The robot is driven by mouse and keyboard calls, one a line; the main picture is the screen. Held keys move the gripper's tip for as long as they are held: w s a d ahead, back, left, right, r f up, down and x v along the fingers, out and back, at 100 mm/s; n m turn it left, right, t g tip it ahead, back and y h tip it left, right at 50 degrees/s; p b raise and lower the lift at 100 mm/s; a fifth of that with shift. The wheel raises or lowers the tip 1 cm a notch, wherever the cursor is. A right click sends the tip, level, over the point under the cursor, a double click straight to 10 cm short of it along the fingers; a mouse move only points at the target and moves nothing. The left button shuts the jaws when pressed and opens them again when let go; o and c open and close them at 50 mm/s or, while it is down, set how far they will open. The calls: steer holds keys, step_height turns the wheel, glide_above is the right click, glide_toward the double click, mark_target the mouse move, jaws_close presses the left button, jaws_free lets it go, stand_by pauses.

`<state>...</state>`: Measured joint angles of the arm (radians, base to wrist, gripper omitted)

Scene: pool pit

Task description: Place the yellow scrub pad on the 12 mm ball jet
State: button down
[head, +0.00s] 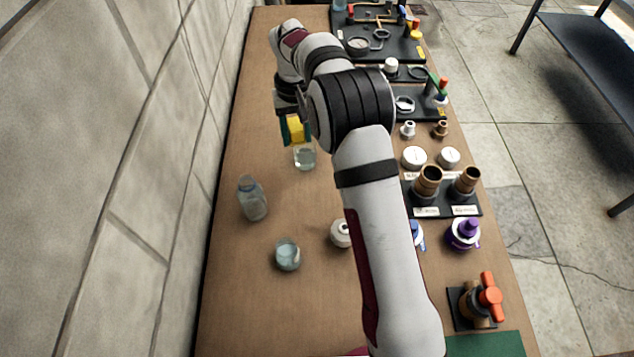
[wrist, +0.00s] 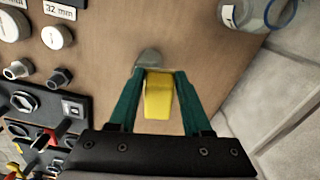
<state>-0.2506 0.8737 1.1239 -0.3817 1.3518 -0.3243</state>
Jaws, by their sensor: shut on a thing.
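My gripper (head: 296,128) is shut on the yellow scrub pad (head: 297,131), above the table's left half. In the wrist view the pad (wrist: 158,97) sits between the green fingertips of my gripper (wrist: 159,75). I cannot read which thing is the 12 mm ball jet.
A clear bottle (head: 252,199) and a glass jar (head: 287,254) stand nearer. White round caps (head: 414,157) and brass sockets (head: 428,181) line the right side. The stone wall (head: 130,150) borders the left.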

steer(key=s+d+r+m, duration=0.1)
steer(key=s+d+r, duration=0.2)
steer(key=s+d, duration=0.3)
steer(key=s+d+r, duration=0.3)
steer(key=s+d, duration=0.2)
steer(key=d, duration=0.4)
steer(key=s+d+m, duration=0.1)
steer(key=s+d, duration=0.4)
steer(key=s, duration=0.9)
steer(key=w+a+f, duration=0.1)
steer(key=a+f, duration=0.1)
steer(key=a, duration=0.1)
steer(key=w+a+f, duration=0.1)
steer(key=a+f, duration=0.1)
steer(key=a, duration=0.1)
steer(key=w+a+f, duration=0.1)
steer(key=a+f, duration=0.2)
steer(key=shift+w+a, duration=0.4)
steer(key=f, duration=0.3)
steer(key=shift+w+a+f, duration=0.15)
steer(key=shift+a+f, duration=0.15)
steer(key=shift+f, duration=0.35)
steer(key=shift+c, duration=1.7)
jaws_free()
steer(key=shift+f, duration=0.15)
